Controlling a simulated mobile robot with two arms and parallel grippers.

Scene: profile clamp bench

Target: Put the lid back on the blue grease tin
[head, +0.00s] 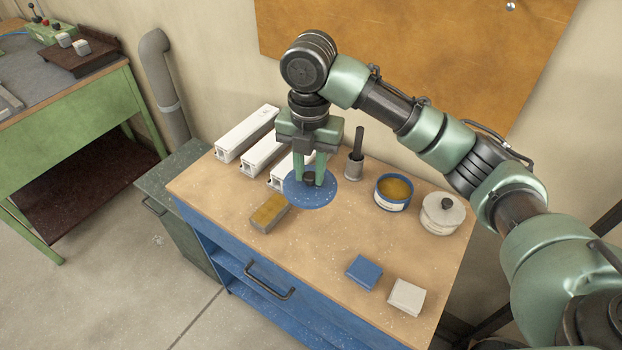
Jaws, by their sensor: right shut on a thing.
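The blue grease tin (393,203) stands open and upright on the bench top, with yellow-brown grease showing inside and a pale label on its side. The round blue lid (322,199) is level, to the left of the tin and apart from it. My right gripper (309,180) points down and is shut on the lid's dark knob. The lid looks larger than the tin's mouth and covers part of a white profile, so it seems raised above the bench; its exact height is hard to tell. My left gripper is not in view.
White profiles (247,134) lie left of the lid. A grey cup with a dark handle (354,165) stands between lid and tin. A white lidded pot (441,216) is right of the tin. A yellow-topped block (269,214), blue box (364,272) and white box (406,297) lie in front.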

